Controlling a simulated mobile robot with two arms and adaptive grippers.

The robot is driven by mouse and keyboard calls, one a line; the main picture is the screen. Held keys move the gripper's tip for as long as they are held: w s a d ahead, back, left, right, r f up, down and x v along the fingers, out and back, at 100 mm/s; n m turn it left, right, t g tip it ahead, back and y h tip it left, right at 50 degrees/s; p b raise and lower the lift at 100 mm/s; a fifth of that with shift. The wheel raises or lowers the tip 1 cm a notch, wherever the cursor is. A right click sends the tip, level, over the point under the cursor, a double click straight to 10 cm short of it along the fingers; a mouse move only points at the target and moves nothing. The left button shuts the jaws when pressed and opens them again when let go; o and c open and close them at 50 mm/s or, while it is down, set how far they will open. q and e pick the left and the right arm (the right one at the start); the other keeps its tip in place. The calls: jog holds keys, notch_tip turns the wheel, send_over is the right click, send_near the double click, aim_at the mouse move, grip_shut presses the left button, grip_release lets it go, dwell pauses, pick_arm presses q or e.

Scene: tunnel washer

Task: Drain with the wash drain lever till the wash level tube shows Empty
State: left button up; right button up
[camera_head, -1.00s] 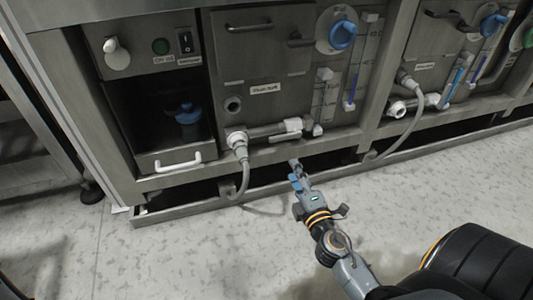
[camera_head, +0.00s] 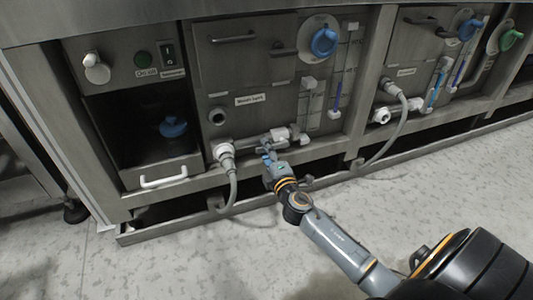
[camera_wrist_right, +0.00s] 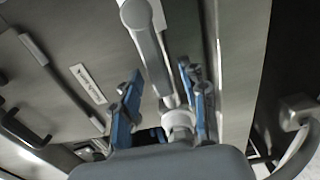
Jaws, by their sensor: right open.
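The wash panel (camera_head: 250,99) is in the middle of the head view. A horizontal drain pipe with a pale lever (camera_head: 280,134) runs along its lower edge. A graduated level tube (camera_head: 345,70) stands at the panel's right, with blue at its lower end; its reading is too small to tell. My right gripper (camera_head: 267,153) is at the pipe, just below the lever. In the right wrist view, its blue-padded fingers (camera_wrist_right: 160,85) are open either side of a grey bar (camera_wrist_right: 154,50) that ends at a white collar (camera_wrist_right: 178,119). Contact cannot be told. My left gripper is out of view.
A grey hose (camera_head: 232,185) hangs left of my right gripper. A blue dial (camera_head: 324,41) is above. A recess with a white-handled drawer (camera_head: 164,177) lies left. A low metal rail (camera_head: 180,226) runs along the floor; the floor in front is clear.

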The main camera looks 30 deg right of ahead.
grip_shut()
